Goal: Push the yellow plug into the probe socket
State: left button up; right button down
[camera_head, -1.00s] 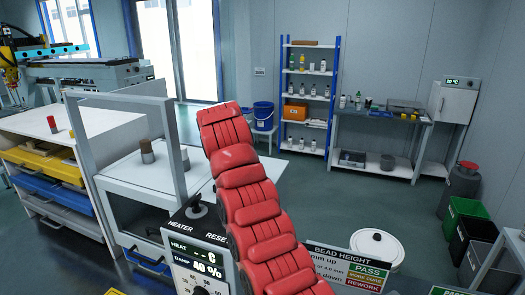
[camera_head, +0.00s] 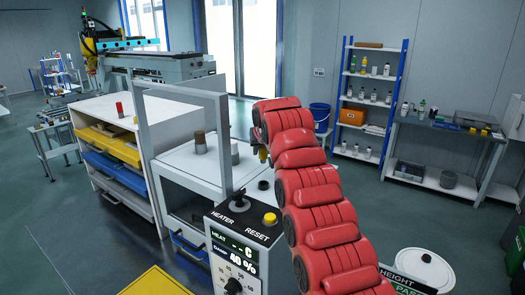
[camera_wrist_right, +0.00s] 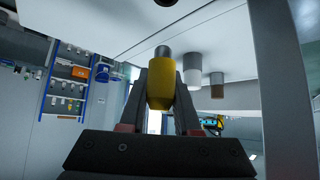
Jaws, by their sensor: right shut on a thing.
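The yellow plug (camera_wrist_right: 160,92) sits upright in the wrist view between the two dark fingers of my right gripper (camera_wrist_right: 161,82), which is shut on it. Its grey metal tip points to the pale bench surface, apart from it as far as I can tell. In the head view my red padded right arm hides most of the gripper, and a little of the yellow plug (camera_head: 263,153) shows at its end. My left gripper is out of view.
A brown-topped cylinder (camera_head: 200,143) and a pale cylinder (camera_head: 234,152) stand on the white bench. A grey upright frame (camera_head: 143,135) rises at its left. A heater panel (camera_head: 232,250) with a black knob and yellow reset button (camera_head: 269,219) is in front.

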notch_tip(320, 180, down, 6)
jog(key=b, duration=0.4)
jog(key=shift+r+b, duration=0.1)
jog(key=shift+b, duration=0.2)
jog(key=shift+f+b, duration=1.25)
jog(key=shift+f, duration=0.1)
dwell(1.3)
jog(key=c, duration=0.5)
grip_release()
jog(key=shift+c, duration=0.2)
